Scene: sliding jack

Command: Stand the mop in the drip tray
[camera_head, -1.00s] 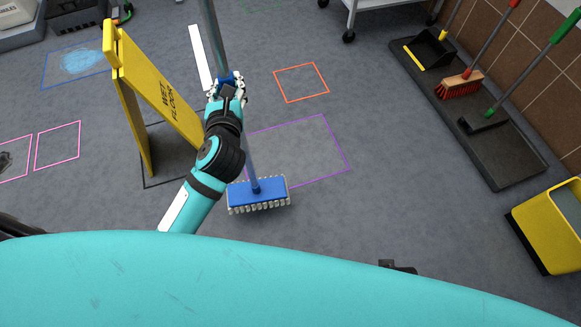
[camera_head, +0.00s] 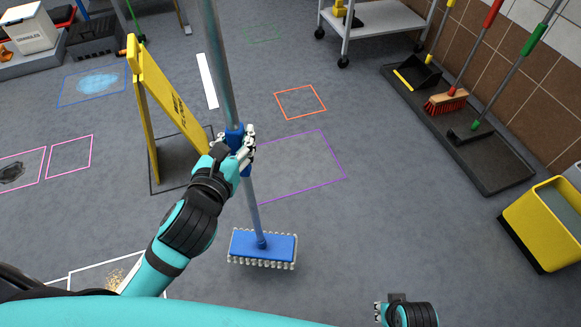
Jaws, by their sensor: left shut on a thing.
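The mop has a grey handle and a blue head (camera_head: 262,244) with a white fringe. My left gripper (camera_head: 240,148) is shut on the mop's blue grip, partway up the handle. The mop is nearly upright, head down; I cannot tell whether the head touches the floor. The dark drip tray (camera_head: 500,160) lies along the tiled wall at the right, with its near end bare. My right gripper (camera_head: 382,312) shows at the bottom edge, away from the mop; its finger opening is unclear.
A black dustpan (camera_head: 419,72), a red-bristled broom (camera_head: 446,101) and a green-handled tool (camera_head: 480,127) stand in the tray. A yellow bucket (camera_head: 545,225) is near it. A yellow wet-floor sign (camera_head: 165,95) stands left of the mop. A cart (camera_head: 375,18) is behind. Floor between mop and tray is clear.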

